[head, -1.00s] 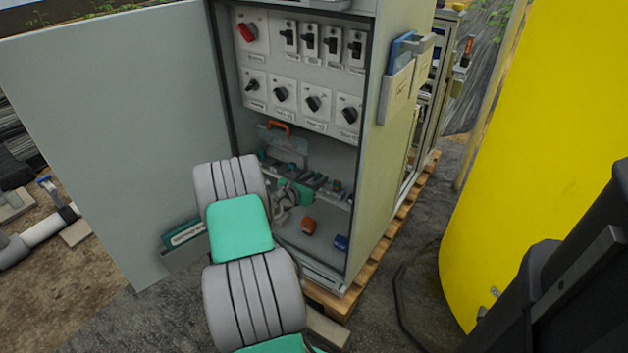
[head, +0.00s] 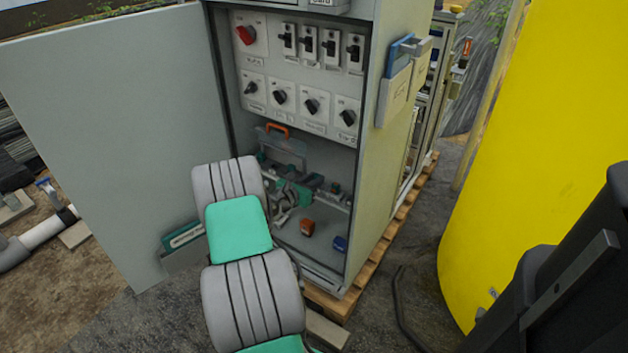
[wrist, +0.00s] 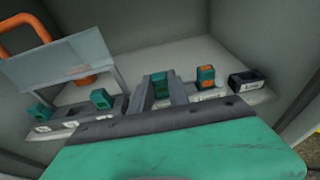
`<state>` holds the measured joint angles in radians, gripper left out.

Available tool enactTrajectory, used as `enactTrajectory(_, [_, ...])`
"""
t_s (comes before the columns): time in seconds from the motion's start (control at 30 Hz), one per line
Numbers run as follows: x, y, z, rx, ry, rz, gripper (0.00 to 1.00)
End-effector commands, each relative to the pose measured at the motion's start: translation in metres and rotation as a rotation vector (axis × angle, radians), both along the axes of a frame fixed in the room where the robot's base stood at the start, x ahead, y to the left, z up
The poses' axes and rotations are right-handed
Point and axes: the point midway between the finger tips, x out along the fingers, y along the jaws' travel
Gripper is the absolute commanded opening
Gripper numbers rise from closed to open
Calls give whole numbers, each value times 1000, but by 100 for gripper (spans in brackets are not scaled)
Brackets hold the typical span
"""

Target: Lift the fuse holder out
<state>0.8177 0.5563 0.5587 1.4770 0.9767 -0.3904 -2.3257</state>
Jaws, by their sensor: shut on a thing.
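My gripper (wrist: 163,82) is inside the lower part of the open cabinet. In the wrist view its two grey fingers are shut on a small dark teal block (wrist: 160,86), which looks like the fuse holder. The fingers cover its sides, and I cannot tell whether it is still seated in the rail below. In the head view my gripper (head: 287,197) is small and partly behind my own arm, so the held block cannot be made out there.
A clear cover with an orange handle (wrist: 22,27) stands left of my gripper. Teal blocks (wrist: 102,99) sit below it. An orange and teal block (wrist: 205,77) and a black block (wrist: 246,81) are to the right. The cabinet's open door (head: 110,130) and right wall (head: 385,190) flank my arm.

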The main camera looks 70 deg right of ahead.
Motion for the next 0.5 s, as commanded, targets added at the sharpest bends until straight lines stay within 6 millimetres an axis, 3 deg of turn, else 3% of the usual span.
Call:
enactTrajectory(0.2, [0, 0, 19, 0, 0, 0, 0])
enactTrajectory(0.5, [0, 0, 18, 0, 0, 0, 0])
